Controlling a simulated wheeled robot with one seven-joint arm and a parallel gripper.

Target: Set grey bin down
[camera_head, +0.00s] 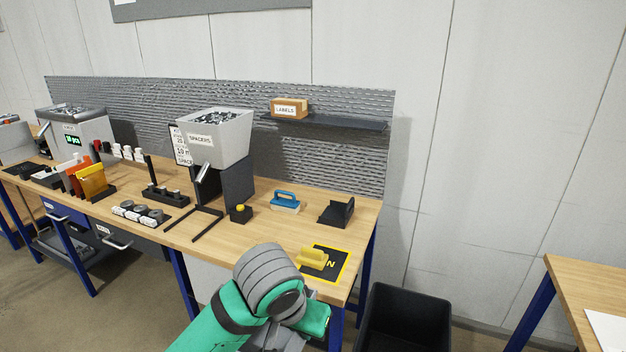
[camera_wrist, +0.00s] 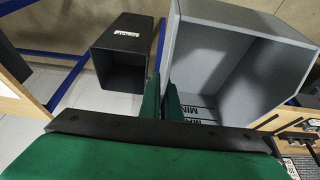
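The grey bin (camera_wrist: 245,55) fills the upper right of the wrist view, its open side facing the camera and its inside looking empty. Dark lettering, only partly readable, shows near its lower edge. My gripper (camera_wrist: 161,100) has its two green fingers on either side of the bin's left wall, pinching it near the corner. The bin appears tilted in the wrist view. In the head view my green and grey arm is at the bottom centre; the fingers and the held bin cannot be made out there.
A black bin (camera_head: 405,322) stands on the floor right of the workbench (camera_head: 290,228); it also shows in the wrist view (camera_wrist: 122,55). A yellow-edged black mat (camera_head: 338,272) holds a yellow block (camera_head: 312,259). A spacer hopper (camera_head: 215,135) and a blue-handled tool (camera_head: 285,200) stand behind.

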